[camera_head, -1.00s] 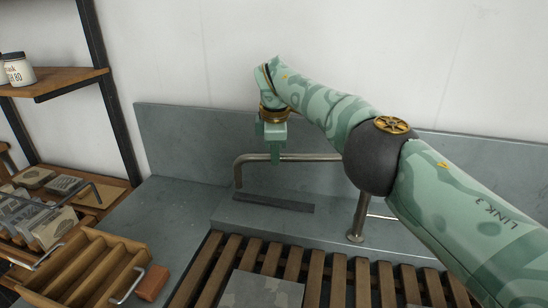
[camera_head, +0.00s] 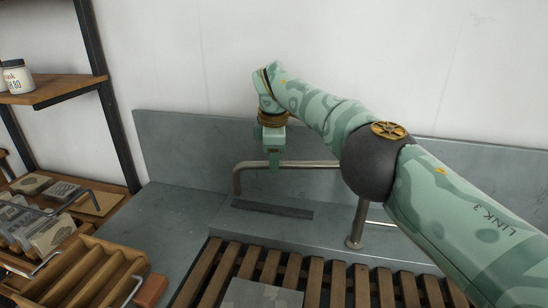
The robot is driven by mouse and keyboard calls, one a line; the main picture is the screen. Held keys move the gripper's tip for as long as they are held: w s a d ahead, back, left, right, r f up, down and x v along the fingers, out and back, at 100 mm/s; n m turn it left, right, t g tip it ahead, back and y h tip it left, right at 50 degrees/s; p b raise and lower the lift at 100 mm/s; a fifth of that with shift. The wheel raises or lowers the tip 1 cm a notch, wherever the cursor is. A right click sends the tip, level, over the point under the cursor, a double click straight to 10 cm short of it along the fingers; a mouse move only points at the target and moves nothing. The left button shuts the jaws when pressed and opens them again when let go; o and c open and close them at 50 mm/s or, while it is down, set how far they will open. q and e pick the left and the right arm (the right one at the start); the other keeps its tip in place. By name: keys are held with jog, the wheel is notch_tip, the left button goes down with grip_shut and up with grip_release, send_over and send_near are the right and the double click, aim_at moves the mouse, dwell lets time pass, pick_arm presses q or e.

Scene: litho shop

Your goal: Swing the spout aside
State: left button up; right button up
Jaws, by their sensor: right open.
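The spout (camera_head: 237,178) is a bent metal pipe above the grey stone sink. Its long level run passes behind my right arm, and its end turns down at the left. Its upright post (camera_head: 357,225) stands at the right, partly hidden by the dark ball joint of my arm. My right gripper (camera_head: 274,163) is open and points down at the level run, close to the bent end. It overlaps the pipe in the picture; I cannot tell whether it touches. My left gripper is not in view.
A wooden slatted rack (camera_head: 314,280) bears a flat grey stone (camera_head: 262,294). A dark bar-shaped slot (camera_head: 272,209) lies below the spout. At left are a wooden divided tray (camera_head: 92,280), a reddish block (camera_head: 150,290) and a shelf (camera_head: 55,90) with a white jar (camera_head: 17,77).

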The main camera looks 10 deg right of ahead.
jog(key=s+r+p, duration=0.3)
jog(key=r, duration=1.2)
jog(key=shift+a+p, duration=0.3)
jog(key=shift+p, duration=0.05)
